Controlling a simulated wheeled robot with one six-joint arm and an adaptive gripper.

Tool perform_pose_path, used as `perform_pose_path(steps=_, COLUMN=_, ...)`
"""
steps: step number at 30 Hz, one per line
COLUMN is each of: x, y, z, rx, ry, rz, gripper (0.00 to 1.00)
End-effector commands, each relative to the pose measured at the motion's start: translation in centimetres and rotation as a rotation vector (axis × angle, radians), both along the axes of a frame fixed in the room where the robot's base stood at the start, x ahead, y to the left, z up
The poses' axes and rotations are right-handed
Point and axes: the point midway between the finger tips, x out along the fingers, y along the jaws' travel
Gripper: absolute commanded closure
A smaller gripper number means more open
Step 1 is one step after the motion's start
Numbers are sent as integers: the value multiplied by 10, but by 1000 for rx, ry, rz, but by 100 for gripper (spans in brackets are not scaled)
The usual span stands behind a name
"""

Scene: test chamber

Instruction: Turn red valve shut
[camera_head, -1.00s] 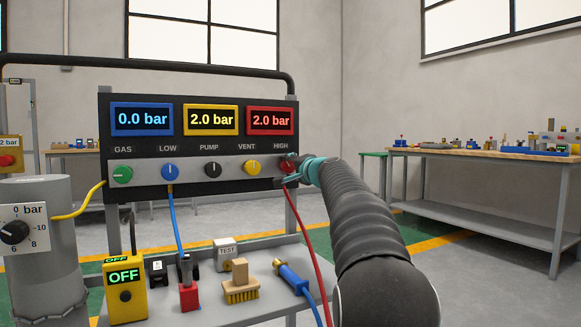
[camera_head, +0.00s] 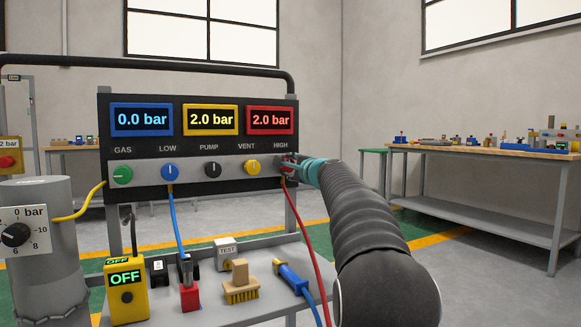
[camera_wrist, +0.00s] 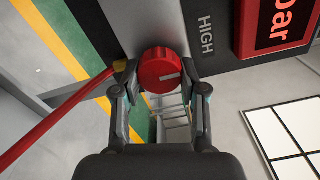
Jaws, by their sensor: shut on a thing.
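The red valve (camera_wrist: 160,71) is a round knob with a pale pointer line, under the HIGH label on the panel. In the wrist view my gripper (camera_wrist: 160,80) has one finger on each side of the knob and is shut on it. The pointer line lies roughly level in that view, toward the right finger. In the head view my gripper (camera_head: 291,164) covers most of the red valve. The red display (camera_head: 270,120) above it reads 2.0 bar.
The black panel (camera_head: 250,96) also carries green, blue, black and yellow knobs (camera_head: 252,167) to the left. A red hose (camera_head: 309,235) hangs below the valve.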

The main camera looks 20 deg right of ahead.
Motion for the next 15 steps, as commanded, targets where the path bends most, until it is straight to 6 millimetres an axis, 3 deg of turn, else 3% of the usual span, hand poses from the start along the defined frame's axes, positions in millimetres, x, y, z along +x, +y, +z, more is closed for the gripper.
perform_pose_path(steps=12, x=0, y=0, z=-1, rx=10, ry=1, rz=0, gripper=93)
perform_pose_path(steps=13, x=0, y=0, z=-1, rx=10, ry=1, rz=0, gripper=55)
perform_pose_path(steps=15, x=0, y=0, z=-1, rx=10, ry=1, rz=0, gripper=38)
